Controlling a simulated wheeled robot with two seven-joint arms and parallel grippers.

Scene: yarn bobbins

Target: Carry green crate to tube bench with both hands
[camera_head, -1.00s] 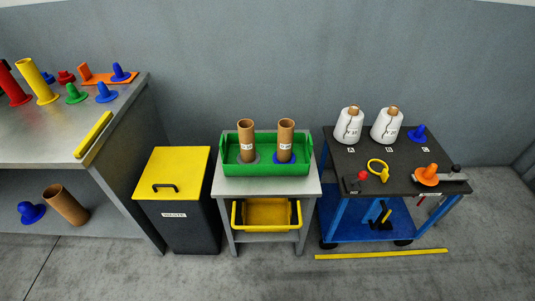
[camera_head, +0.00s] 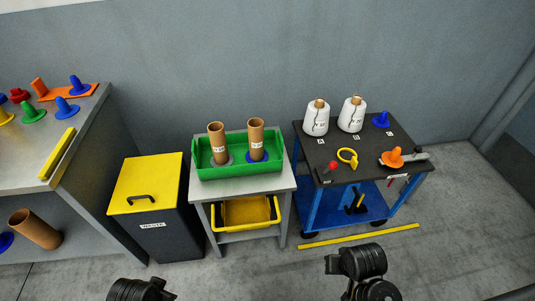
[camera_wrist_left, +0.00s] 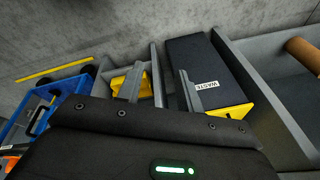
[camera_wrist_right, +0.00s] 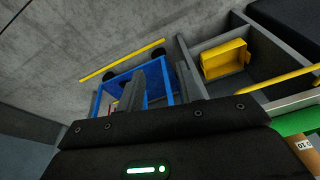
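The green crate (camera_head: 240,171) stands on a small grey side table, with two brown cardboard tubes (camera_head: 217,143) upright in it. A corner of the crate (camera_wrist_right: 300,118) shows at the right edge of the right wrist view. The grey bench (camera_head: 92,125) at the left carries coloured cones; a brown tube lies on its lower shelf. My arms show at the bottom of the head view, apart from the crate; their fingertips are not clear there. In the wrist views, my left gripper (camera_wrist_left: 160,82) and right gripper (camera_wrist_right: 163,85) each have fingers apart with nothing between them.
A waste bin (camera_head: 150,185) with a yellow lid stands between bench and side table. A yellow bin (camera_head: 245,212) sits under the crate. A blue trolley (camera_head: 365,150) with white bobbins stands to the right. A yellow floor strip (camera_head: 360,236) lies before it. Floor in front is clear.

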